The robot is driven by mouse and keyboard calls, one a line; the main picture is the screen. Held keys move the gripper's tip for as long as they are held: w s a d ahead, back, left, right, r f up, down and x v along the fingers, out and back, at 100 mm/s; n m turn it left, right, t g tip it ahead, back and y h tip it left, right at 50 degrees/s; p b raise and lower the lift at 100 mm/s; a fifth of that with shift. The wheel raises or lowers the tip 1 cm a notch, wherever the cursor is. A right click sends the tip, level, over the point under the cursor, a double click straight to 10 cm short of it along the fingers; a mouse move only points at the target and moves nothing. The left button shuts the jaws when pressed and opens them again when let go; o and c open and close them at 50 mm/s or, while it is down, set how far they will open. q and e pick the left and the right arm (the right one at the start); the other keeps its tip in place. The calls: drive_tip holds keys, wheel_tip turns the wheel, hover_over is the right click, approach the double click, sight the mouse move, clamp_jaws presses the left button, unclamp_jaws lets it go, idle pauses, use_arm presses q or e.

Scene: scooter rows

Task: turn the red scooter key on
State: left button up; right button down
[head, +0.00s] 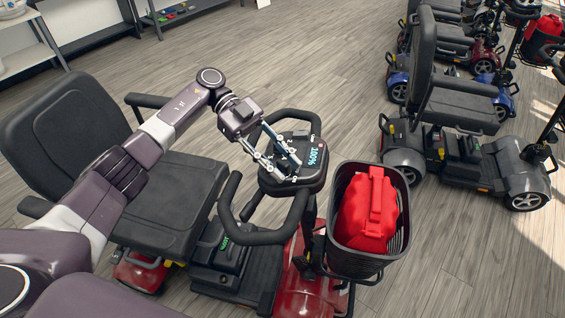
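The red scooter (310,290) stands in front of me, its red body partly hidden by its basket and tiller. Its control console (310,172) is dark, with a lit display reading 100%. My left gripper (284,168) reaches down over the near-left part of the console. Its two fingers are apart, with the tips at or just above the console face. I cannot make out the key; the fingers cover that part of the panel. I cannot tell whether the fingertips touch anything. My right gripper is not in view.
A black front basket (350,258) holds a red container (368,212) just right of the console. Looped handlebars (262,238) surround the console. The black seat (170,195) is at left. Other scooters (460,150) stand at right, with free wood floor (300,60) behind.

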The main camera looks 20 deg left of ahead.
sight(278, 159)
use_arm(q)
drive_tip(key=shift+v, duration=3.6)
drive_tip(key=shift+a, duration=0.15)
